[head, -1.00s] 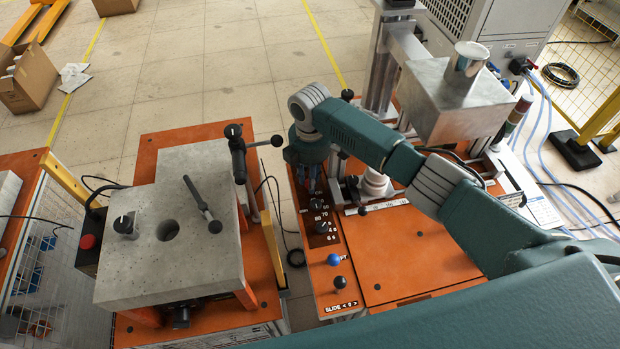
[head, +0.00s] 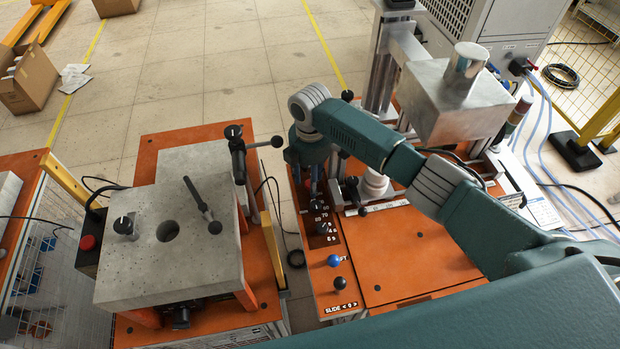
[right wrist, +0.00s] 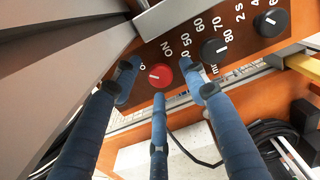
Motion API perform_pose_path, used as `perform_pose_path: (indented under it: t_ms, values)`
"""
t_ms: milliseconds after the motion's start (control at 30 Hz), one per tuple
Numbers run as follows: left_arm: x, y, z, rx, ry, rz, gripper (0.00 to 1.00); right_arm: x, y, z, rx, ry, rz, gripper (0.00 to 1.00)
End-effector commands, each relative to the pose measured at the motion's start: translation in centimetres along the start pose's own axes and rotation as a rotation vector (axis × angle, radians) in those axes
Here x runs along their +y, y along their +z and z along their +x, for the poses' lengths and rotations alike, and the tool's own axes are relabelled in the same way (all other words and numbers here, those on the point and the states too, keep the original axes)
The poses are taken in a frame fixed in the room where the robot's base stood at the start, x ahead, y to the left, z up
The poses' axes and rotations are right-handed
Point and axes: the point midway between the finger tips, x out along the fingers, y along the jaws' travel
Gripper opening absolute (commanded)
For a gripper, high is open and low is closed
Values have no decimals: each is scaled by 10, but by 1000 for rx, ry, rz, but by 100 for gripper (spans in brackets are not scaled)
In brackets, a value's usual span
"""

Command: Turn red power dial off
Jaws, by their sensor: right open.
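The red power dial (right wrist: 162,76) shows in the right wrist view, on a dark panel, with the label ON above it and a partly covered label to its left. It has a short white mark on its face; I cannot read its exact setting. My right gripper (right wrist: 160,82) is open, with blue fingers to the left, right and below the dial. I cannot tell whether any finger touches it. In the head view my right gripper (head: 314,182) is over the far end of the control panel and hides the dial. My left gripper is not in view.
Black dials (right wrist: 214,50) sit beside the red one on the panel (head: 328,235). A blue knob (head: 334,260) and a black knob (head: 340,283) stand nearer. A metal block (head: 455,105) stands right of my arm. A grey slab (head: 180,265) on an orange bench is at left.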

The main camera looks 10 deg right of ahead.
Motion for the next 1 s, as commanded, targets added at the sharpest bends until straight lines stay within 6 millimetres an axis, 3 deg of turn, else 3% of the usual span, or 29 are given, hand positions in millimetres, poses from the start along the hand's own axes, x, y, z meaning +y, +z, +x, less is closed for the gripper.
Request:
perform_pose_path:
  t_ms: [167,600,800,1000]
  values:
    - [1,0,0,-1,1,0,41,1,0,-19,2,4,-1,43]
    - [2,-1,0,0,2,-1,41,1,0,-105,1,4,-1,43]
    - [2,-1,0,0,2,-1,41,0,0,-119,1,2,0,43]
    - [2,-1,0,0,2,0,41,0,0,-120,1,2,0,43]
